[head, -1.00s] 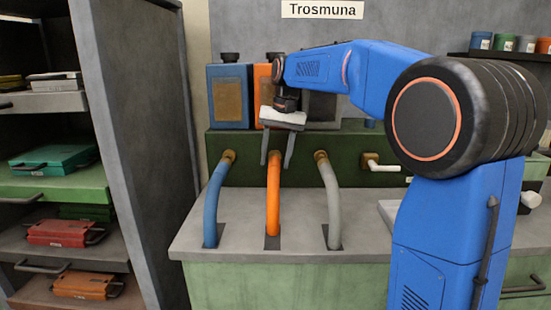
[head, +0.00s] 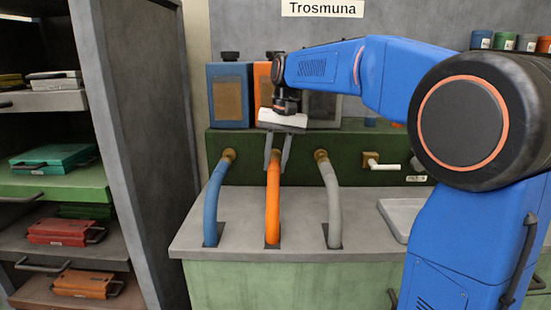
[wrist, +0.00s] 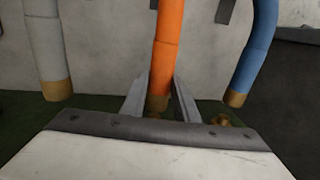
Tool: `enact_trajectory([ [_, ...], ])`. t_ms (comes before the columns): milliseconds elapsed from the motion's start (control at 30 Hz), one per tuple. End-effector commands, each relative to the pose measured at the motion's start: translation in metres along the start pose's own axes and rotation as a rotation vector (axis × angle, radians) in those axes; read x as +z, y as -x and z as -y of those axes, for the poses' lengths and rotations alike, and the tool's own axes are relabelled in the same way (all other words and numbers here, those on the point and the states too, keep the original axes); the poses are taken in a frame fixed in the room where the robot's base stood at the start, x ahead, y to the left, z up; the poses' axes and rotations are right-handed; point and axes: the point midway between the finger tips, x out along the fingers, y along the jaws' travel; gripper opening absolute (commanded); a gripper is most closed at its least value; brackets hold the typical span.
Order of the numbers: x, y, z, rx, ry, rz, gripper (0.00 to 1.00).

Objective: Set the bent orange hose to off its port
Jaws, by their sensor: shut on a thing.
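The bent orange hose (head: 273,205) rises from a slot in the grey counter, between a blue hose and a grey hose. My gripper (head: 277,155) is shut on its upper end from above, with one finger on each side. In the wrist view the orange hose (wrist: 168,45) runs down between the fingers (wrist: 160,95), and its brass end (wrist: 157,103) shows there. The orange hose's port is hidden behind my gripper, so I cannot tell whether the end touches it.
The blue hose (head: 214,200) and grey hose (head: 331,200) stand close on either side, their upper ends at the green panel (head: 240,172). A white-handled tap (head: 383,166) is to the right, above a grey tray (head: 400,218). A shelf unit (head: 130,120) stands left.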

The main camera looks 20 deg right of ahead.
Motion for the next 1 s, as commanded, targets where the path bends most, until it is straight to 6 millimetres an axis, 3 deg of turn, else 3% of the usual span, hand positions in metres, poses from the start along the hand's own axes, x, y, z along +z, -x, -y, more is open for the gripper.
enact_trajectory([
  [100,0.015,0.001,0.000,-0.001,0.001,0.000,0.00],
  [400,0.018,0.000,0.000,0.000,0.001,0.005,0.00],
  [433,0.019,0.000,0.000,0.001,0.001,0.006,0.30],
  [500,0.018,0.000,0.000,0.001,0.001,0.006,0.47],
  [833,0.017,0.001,0.000,0.000,0.000,0.002,0.47],
  [1000,0.016,0.016,0.000,-0.001,0.000,-0.001,0.47],
])
